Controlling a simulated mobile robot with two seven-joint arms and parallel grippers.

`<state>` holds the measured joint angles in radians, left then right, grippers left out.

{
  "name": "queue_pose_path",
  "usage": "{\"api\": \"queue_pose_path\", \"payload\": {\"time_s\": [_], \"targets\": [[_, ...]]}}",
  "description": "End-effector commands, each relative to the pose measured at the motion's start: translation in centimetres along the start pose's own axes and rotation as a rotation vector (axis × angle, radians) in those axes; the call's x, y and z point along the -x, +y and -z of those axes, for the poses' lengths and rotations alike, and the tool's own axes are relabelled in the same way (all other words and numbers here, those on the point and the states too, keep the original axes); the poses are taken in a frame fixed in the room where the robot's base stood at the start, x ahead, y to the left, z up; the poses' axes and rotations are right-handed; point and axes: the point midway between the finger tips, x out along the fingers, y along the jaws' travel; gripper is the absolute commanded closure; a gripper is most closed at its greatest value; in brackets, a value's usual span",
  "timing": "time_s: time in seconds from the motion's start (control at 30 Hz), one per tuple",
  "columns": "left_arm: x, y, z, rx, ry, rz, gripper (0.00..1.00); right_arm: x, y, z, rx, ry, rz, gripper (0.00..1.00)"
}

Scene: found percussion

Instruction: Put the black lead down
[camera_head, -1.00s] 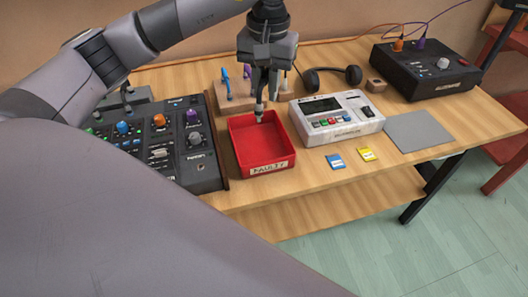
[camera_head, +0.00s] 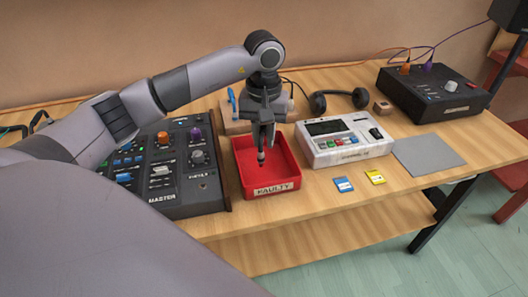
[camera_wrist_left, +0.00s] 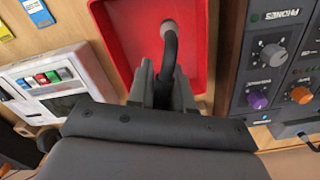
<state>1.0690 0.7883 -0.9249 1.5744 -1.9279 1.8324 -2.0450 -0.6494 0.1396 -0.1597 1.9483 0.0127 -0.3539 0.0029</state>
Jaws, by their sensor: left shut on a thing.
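The red tray (camera_head: 286,164) labelled FAULTY stands on the wooden table in the middle of the head view; its red floor also fills the top of the left wrist view (camera_wrist_left: 120,32). My left gripper (camera_head: 262,146) points down over the tray. It is shut on the black lead, whose plug end (camera_head: 261,158) shows below the fingertips. In the left wrist view the black lead (camera_wrist_left: 171,48) runs between the fingers (camera_wrist_left: 164,80) to a grey round tip against the tray's red floor. I cannot tell if the tip touches it. My right gripper is not in view.
The MASTER mixer (camera_head: 180,182) stands close left of the tray. A white device (camera_head: 345,142) stands close right. Blue (camera_head: 343,184) and yellow (camera_head: 375,177) cards lie in front of it. A wooden holder (camera_head: 232,125) and headphones (camera_head: 340,100) are behind. A grey mat (camera_head: 428,154) lies bare.

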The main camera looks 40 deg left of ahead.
Motion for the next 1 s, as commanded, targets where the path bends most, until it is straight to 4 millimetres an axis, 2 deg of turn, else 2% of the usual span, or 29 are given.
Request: {"api": "queue_pose_path", "payload": {"time_s": [0.23, 0.47, 0.83, 0.87, 0.93, 1.0], "targets": [[-1.9, 0.1, 0.0, 0.0, -0.001, 0.0, 1.0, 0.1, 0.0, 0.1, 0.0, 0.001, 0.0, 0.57], [-5.1, 0.1, 0.0, 0.0, -0.002, 0.0, 1.0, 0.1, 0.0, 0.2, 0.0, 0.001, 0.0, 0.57], [-5.8, 0.1, 0.0, 0.0, 0.002, -0.001, 1.0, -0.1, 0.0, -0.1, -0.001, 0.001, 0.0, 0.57], [-5.7, 0.1, 0.0, 0.0, 0.002, -0.001, 0.77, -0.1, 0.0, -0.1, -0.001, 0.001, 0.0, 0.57], [-5.6, 0.1, 0.0, 0.0, 0.001, -0.001, 0.55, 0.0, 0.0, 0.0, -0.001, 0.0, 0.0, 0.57], [-5.6, 0.1, 0.0, 0.0, 0.001, -0.001, 0.55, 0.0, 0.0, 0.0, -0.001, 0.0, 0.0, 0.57]]}}
